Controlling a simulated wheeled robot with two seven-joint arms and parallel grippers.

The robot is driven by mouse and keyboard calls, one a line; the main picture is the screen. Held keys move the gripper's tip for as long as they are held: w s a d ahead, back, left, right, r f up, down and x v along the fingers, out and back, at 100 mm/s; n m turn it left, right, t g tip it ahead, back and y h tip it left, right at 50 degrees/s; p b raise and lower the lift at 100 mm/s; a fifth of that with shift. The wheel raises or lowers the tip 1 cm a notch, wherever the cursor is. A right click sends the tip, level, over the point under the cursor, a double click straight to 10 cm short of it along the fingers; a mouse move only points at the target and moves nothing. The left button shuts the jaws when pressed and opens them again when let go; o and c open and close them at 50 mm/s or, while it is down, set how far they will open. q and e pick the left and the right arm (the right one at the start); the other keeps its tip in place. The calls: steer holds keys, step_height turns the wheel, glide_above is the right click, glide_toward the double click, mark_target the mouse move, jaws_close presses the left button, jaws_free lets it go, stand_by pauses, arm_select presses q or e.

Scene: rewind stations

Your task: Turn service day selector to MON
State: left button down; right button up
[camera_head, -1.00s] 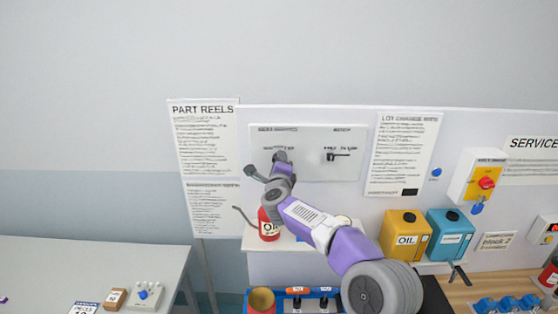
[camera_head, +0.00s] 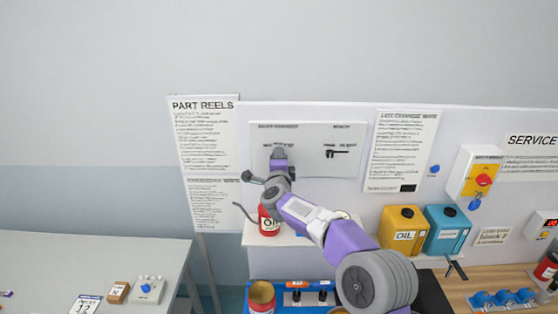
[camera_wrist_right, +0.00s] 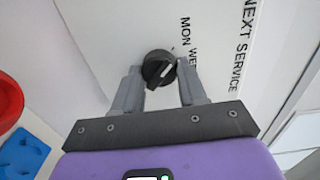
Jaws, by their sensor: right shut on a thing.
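The service day selector is a round black knob (camera_wrist_right: 158,69) on the white panel, with a light pointer line on its face. Printed beside it are MON (camera_wrist_right: 185,29) and a partly hidden label starting WE; I cannot tell exactly which one the pointer faces. My right gripper (camera_wrist_right: 159,80) has one finger on each side of the knob and is shut on it. In the head view my right gripper (camera_head: 278,153) is at the left part of the panel (camera_head: 306,165) and hides the knob. My left gripper is not in view.
A red oil container (camera_head: 268,221) stands on the ledge below my right wrist. Yellow (camera_head: 403,229) and blue (camera_head: 447,230) cans stand to the right of my arm. A black handle (camera_head: 337,151) sits on the panel's right part. Space above the panel is clear.

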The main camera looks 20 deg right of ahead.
steer(key=o, duration=1.1)
steer(key=shift+c, duration=0.2)
steer(key=b+v, duration=0.3)
steer(key=v, duration=0.4)
steer(key=shift+s, duration=0.3)
steer(key=shift+a, duration=0.1)
